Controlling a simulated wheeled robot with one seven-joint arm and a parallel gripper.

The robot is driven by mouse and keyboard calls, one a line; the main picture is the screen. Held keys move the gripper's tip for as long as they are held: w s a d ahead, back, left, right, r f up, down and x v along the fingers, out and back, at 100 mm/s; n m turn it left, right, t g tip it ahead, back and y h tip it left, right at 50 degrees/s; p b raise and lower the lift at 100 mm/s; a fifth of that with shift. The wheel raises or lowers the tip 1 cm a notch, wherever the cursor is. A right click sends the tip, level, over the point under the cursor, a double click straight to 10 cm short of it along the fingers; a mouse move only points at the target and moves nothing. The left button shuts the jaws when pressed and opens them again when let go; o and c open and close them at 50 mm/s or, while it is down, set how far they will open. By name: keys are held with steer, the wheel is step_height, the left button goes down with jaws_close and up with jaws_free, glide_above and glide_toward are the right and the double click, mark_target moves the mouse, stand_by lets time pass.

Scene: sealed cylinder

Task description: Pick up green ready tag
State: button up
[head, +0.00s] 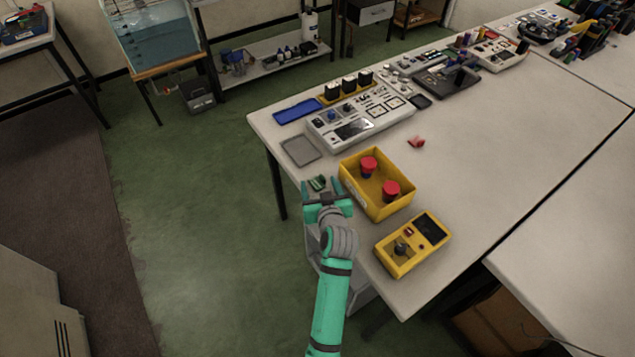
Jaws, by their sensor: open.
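The green tag (317,183) is a small green and dark piece near the left edge of the white table. My gripper (319,186) is open, with its two fingers pointing away from me on either side of the tag. I cannot tell whether the fingers touch it or how high they are above the table.
A yellow bin (372,205) with red-topped items stands just right of my gripper. A yellow device (412,245) lies nearer. A grey tray (300,150), a blue tray (297,110) and a white control panel (360,122) lie beyond. The table's middle right is clear.

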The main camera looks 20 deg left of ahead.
steer(key=shift+x, duration=0.8)
steer(key=shift+c, duration=0.5)
steer(key=c, duration=1.1)
steer(key=shift+r, duration=0.1)
steer(key=shift+c, duration=0.2)
